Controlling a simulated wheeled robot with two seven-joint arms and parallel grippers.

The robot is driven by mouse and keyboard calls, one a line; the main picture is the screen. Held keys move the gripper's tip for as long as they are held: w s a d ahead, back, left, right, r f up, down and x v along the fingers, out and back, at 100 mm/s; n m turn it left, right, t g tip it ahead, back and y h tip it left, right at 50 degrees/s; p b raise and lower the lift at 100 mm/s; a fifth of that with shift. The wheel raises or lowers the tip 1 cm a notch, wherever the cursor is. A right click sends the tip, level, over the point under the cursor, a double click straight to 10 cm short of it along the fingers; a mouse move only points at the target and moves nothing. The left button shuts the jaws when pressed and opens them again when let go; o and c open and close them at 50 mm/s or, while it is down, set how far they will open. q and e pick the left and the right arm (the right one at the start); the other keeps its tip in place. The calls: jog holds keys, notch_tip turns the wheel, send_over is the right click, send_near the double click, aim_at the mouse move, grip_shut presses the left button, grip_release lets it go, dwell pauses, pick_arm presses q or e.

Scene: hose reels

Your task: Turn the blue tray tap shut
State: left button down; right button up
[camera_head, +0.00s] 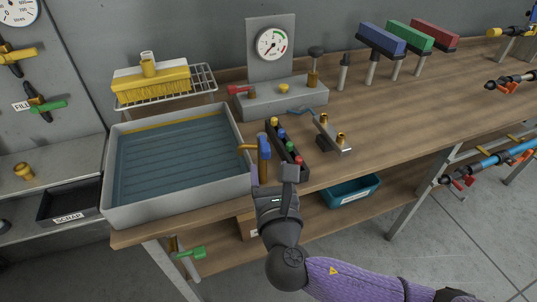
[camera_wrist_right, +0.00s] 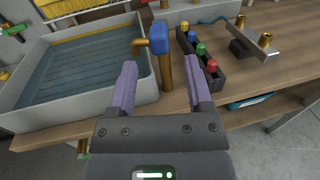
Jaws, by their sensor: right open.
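The blue tray tap (camera_head: 264,146) stands at the right edge of the grey tray (camera_head: 179,207), a blue handle on a brass post with a spout pointing left over the tray. The tray holds water. In the right wrist view the tap's blue handle (camera_wrist_right: 159,36) and brass post show just beyond my right gripper (camera_wrist_right: 160,75), between the lines of its two fingers. My right gripper (camera_head: 275,180) is open and empty, in front of the tap. I cannot tell whether the fingers touch the post. My left gripper is not in view.
A dark rack (camera_head: 287,148) with coloured caps stands close to the right of the tap. A metal block with brass fittings (camera_head: 328,135) and a gauge stand (camera_head: 271,62) are behind it. A teal bin (camera_head: 350,191) sits below the bench. The bench's right side has free room.

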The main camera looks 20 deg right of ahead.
aim_at(266, 158)
jog(key=w, duration=0.3)
jog(key=w+d+b, duration=0.1)
jog(key=w, duration=0.1)
jog(key=shift+w, duration=0.25)
grip_shut()
